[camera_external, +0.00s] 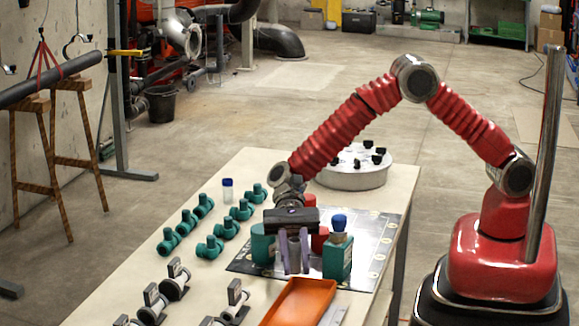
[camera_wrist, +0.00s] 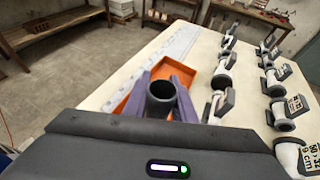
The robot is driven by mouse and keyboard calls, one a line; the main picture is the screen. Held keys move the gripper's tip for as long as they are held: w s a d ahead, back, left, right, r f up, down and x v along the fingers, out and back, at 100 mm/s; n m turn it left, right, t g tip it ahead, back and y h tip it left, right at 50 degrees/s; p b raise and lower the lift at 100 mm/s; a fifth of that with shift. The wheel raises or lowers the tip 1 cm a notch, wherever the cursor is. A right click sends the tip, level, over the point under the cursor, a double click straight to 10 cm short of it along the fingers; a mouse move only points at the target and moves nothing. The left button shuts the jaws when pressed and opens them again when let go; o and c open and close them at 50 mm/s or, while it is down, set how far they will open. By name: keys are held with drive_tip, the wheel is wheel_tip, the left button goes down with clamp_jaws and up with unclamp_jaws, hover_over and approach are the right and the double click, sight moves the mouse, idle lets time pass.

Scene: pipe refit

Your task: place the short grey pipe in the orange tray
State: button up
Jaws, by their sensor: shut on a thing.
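My gripper (camera_external: 293,262) is shut on the short grey pipe (camera_external: 294,252), its purple fingers on either side. The pipe stands roughly upright in the grip, just behind the orange tray (camera_external: 301,302) in the external view. In the wrist view, the round open end of the pipe (camera_wrist: 161,95) shows between the fingers (camera_wrist: 165,108). The tray (camera_wrist: 197,78) lies beyond and around it there, partly hidden by the fingers and pipe. The visible part of the tray looks empty. The height of the pipe above the table is hard to tell.
A green bottle with a blue cap (camera_external: 338,255) stands close right of my gripper, and a green container (camera_external: 262,245) close left. Teal fittings (camera_external: 210,247) and grey valves (camera_external: 176,282) line the left. A round white container (camera_external: 353,174) stands at the back. A ruler (camera_external: 333,316) lies beside the tray.

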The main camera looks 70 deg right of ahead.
sight(295, 266)
drive_tip(key=shift+f, duration=1.5)
drive_tip(key=shift+f, duration=0.1)
drive_tip(key=shift+f, duration=1.75)
drive_tip(key=shift+f, duration=0.1)
drive_tip(key=o, duration=1)
drive_tip(key=v, duration=1.2)
